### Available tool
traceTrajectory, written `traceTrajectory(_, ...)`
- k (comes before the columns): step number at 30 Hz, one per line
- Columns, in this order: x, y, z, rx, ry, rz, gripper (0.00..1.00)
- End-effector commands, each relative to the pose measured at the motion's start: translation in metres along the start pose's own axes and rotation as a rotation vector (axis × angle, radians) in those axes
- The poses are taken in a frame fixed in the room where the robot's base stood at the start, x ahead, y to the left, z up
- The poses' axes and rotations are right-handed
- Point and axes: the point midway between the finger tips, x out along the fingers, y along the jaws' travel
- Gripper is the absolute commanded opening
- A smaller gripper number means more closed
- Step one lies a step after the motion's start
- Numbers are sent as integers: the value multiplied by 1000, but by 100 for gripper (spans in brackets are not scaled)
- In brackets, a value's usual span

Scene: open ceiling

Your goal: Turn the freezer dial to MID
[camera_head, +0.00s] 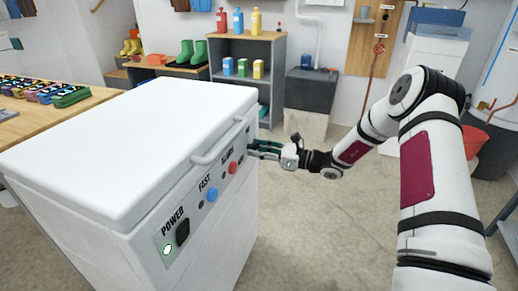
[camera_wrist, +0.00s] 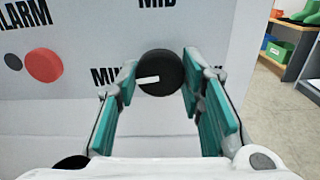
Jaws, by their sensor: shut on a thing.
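The white chest freezer (camera_head: 130,140) stands at the left in the head view, lid closed. In the wrist view its round black dial (camera_wrist: 162,66) sits on the front panel, with a white pointer mark aimed left and slightly down. The MID label (camera_wrist: 157,3) is above the dial, cut off by the frame top. A partly covered label starting "MI" (camera_wrist: 104,77) is to the dial's left. My gripper (camera_wrist: 160,76) has its green-padded fingers either side of the dial, shut on it. In the head view my gripper (camera_head: 268,149) reaches the panel's far end; the dial is hidden there.
The panel also carries a black power switch (camera_head: 182,232), a lit green lamp (camera_head: 167,249), a blue button (camera_head: 212,194) and a red alarm button (camera_head: 233,167). A lid handle (camera_head: 217,146) juts out above. Shelves with bottles (camera_head: 238,20) stand behind. The floor right of the freezer is clear.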

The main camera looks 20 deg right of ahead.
Motion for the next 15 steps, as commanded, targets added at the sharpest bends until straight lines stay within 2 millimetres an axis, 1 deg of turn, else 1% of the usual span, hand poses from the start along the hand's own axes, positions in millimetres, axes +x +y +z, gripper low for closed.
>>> traceTrajectory(8, 0, 1, 3, 178, 1, -1, 8)
traceTrajectory(15, -1, 1, 3, 401, 0, -1, 8)
